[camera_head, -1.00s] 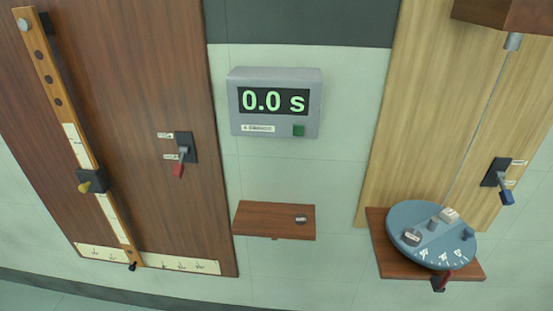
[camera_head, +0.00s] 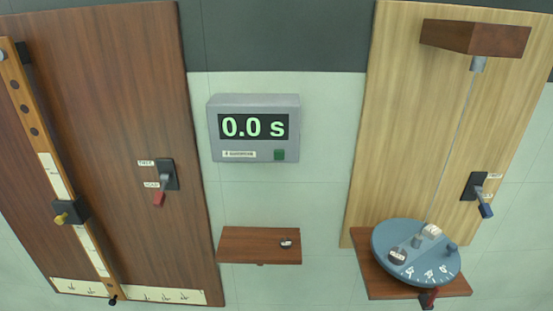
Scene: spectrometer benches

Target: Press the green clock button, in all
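The clock (camera_head: 254,128) is a grey box on the pale tiled wall between two wooden boards. Its dark display reads "0.0 s" in bright green digits. Nothing covers or touches the button. Neither of my grippers shows in the head view.
A small wooden shelf (camera_head: 240,245) with a small metal piece (camera_head: 287,244) is below the clock.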

